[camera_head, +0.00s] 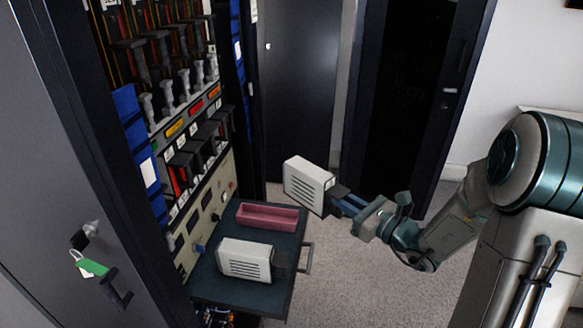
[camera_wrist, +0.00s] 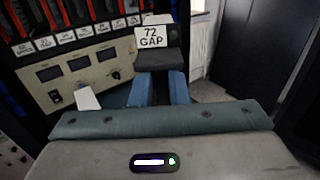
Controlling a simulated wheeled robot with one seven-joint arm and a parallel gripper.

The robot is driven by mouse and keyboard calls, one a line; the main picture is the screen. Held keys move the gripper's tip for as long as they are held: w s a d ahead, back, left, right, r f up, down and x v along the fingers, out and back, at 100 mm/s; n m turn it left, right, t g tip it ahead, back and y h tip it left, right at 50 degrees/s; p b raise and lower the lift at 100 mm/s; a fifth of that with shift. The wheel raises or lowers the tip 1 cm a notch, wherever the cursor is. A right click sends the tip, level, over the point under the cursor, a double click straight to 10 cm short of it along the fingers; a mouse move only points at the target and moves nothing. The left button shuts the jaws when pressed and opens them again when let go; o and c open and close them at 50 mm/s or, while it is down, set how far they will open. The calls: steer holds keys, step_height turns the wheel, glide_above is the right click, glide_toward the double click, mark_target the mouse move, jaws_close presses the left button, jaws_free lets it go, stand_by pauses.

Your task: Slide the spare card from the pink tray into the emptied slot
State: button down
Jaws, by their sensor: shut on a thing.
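A white card with a slotted side (camera_head: 308,183) and a dark handle is held in the air by my gripper (camera_head: 345,201). The pink tray (camera_head: 268,222) is on the dark pull-out shelf and looks empty. A second white card (camera_head: 245,258) with a dark handle lies on the shelf in front of the tray. The rack (camera_head: 190,150) is at the left with rows of cards. I cannot tell which slot is empty.
The dark shelf (camera_head: 280,290) sticks out of the rack and has a metal handle (camera_head: 308,258). A cabinet door (camera_head: 60,170) with keys (camera_head: 90,264) stands at the near left. Dark cabinets (camera_head: 297,90) stand at the back. The floor right of the shelf is clear.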

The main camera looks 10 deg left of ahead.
steer(key=s+a+r+n+g+y+p, duration=0.45)
steer(key=s+a+r+n+g, duration=0.25)
steer(key=s+a+r+g, duration=0.4)
steer(key=w+a, duration=0.1)
steer(key=a, duration=0.5)
steer(key=shift+a+f+t+b, duration=0.3)
steer(key=shift+f+t+b, duration=0.05)
steer(key=shift+f+t, duration=0.1)
steer(key=shift+h, duration=0.25)
steer(key=shift+a, duration=0.1)
steer(key=shift+w+a, duration=0.15)
steer(key=shift+a, duration=1)
steer(key=shift+w+a, duration=0.1)
steer(key=shift+a, duration=1.15)
steer(key=shift+w+a+f+b, duration=0.1)
steer(key=shift+a+b, duration=0.45)
steer(key=shift+a, duration=1.3)
